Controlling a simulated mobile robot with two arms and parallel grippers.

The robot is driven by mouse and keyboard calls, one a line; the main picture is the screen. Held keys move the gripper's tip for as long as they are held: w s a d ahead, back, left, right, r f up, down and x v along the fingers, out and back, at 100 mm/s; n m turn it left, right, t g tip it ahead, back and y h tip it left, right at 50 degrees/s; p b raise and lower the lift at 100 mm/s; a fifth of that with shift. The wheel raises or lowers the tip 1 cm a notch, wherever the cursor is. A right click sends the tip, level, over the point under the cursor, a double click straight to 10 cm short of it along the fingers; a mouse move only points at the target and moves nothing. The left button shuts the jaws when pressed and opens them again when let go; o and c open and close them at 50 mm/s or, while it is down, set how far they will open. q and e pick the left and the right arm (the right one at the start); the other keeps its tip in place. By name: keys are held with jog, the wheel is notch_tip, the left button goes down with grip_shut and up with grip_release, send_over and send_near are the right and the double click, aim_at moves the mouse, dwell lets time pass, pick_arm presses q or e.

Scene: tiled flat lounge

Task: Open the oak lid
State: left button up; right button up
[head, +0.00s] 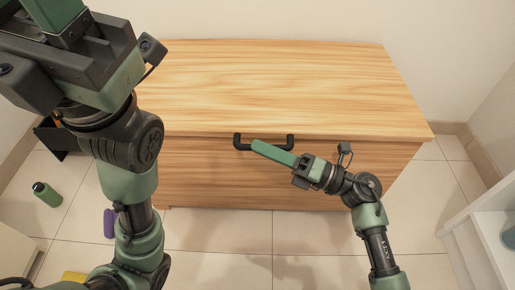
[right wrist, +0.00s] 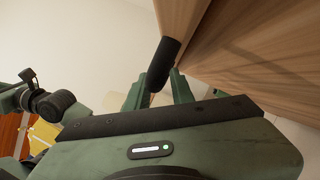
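The oak lid (head: 280,85) lies closed on top of a wooden chest (head: 290,185). A black bar handle (head: 263,142) is on its front edge. My right gripper (head: 256,148) is at the handle. In the right wrist view its two green fingers (right wrist: 158,84) are apart, and the end of the black handle (right wrist: 164,60) shows between their tips. I cannot tell whether the fingers touch it. My left gripper (head: 55,14) is raised at the top left, close to the camera; its fingertips are cut off by the frame.
A green bottle (head: 46,194), a purple object (head: 109,223), a black open box (head: 62,140) and a yellow item (head: 73,277) are on the left. A white shelf (head: 478,240) stands at the right. A wall is close behind the chest. Tiled floor in front is clear.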

jog(key=shift+x, duration=0.85)
grip_shut()
dwell(0.8)
